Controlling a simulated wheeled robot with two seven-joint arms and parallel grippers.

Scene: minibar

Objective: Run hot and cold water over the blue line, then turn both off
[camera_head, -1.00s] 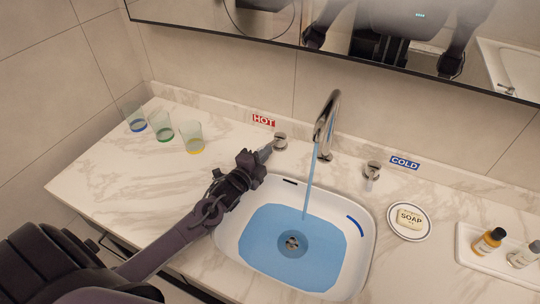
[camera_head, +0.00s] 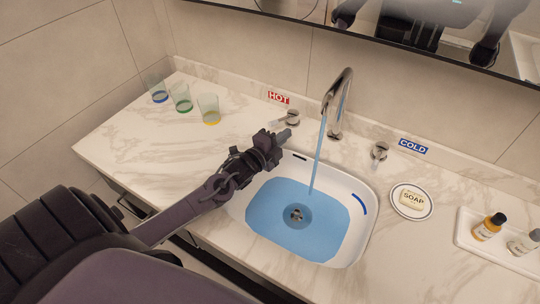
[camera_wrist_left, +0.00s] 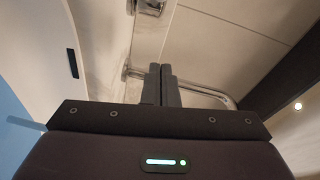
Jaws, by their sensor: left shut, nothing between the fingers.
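Water (camera_head: 318,160) runs from the tall chrome faucet (camera_head: 334,105) into the white basin (camera_head: 235,208). A blue pool (camera_head: 272,208) covers the basin floor around the drain. The blue line (camera_head: 359,204) is on the basin's right wall, just above the pool's edge. The hot handle (camera_head: 291,118) stands left of the faucet by the red HOT label (camera_head: 278,98). The cold handle (camera_head: 379,151) stands right of it by the COLD label (camera_head: 413,147). My left gripper (camera_head: 286,134) is shut and empty, just in front of the hot handle; whether they touch is unclear. Its shut fingers show in the wrist view (camera_wrist_left: 166,86).
Soap (camera_head: 413,199) lies on a round dish right of the basin. A white tray (camera_head: 470,240) with small bottles is at the right. Several glasses (camera_head: 181,98) stand at the back left. The marble counter (camera_head: 135,145) left of the basin is clear. A mirror hangs above.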

